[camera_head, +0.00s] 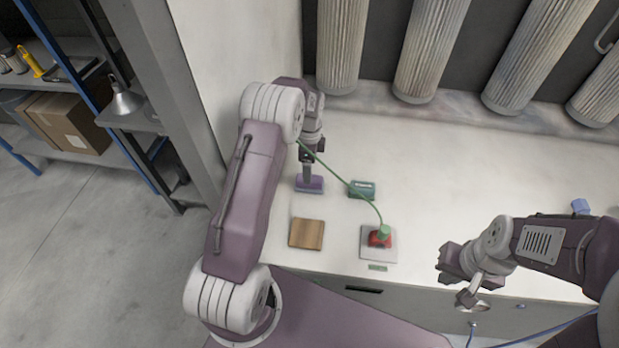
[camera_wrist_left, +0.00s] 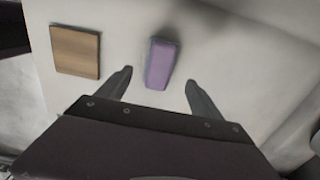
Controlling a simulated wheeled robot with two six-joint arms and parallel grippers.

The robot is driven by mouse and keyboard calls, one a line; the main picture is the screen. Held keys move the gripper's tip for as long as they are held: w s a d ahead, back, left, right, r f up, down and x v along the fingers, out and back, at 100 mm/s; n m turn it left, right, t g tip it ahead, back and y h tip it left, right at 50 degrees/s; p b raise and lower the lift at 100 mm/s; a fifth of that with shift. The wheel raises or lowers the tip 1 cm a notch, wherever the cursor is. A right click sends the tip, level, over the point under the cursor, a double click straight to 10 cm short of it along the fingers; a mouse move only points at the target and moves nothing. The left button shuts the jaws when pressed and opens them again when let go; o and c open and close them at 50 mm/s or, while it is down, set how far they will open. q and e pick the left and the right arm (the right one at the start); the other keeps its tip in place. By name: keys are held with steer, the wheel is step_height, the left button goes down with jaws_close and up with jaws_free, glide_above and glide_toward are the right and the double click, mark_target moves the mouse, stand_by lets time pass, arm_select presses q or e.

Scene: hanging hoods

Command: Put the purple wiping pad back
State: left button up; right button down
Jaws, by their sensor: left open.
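The purple wiping pad (camera_head: 309,184) lies on the white worktop, left of centre. In the left wrist view the pad (camera_wrist_left: 161,64) lies beyond and between the two fingertips, with pale surface around it. My left gripper (camera_head: 306,158) is over the pad in the head view. In the left wrist view the left gripper (camera_wrist_left: 158,82) is open and empty, its fingers apart on either side of the pad's near end. My right gripper (camera_head: 455,289) is at the worktop's front edge on the right, its fingers apart with nothing between them.
A wooden square (camera_head: 306,234) lies nearer the front edge. A red object with a green top (camera_head: 383,232) stands on a pale plate (camera_head: 367,251). A green line runs from it towards my left arm. A teal box (camera_head: 362,190) is right of the pad. The right worktop is mostly clear.

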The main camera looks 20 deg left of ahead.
arm_select(q)
steer(key=s+d+r+n, duration=0.5)
steer(key=s+r+n, duration=0.3)
steer(key=s, duration=0.2)
steer(key=s+d+n+t, duration=0.1)
steer(key=s+d+n, duration=0.1)
steer(key=s+n, duration=0.5)
steer(key=s, duration=0.5)
steer(key=shift+s+f, duration=0.3)
steer(key=shift+s, duration=0.05)
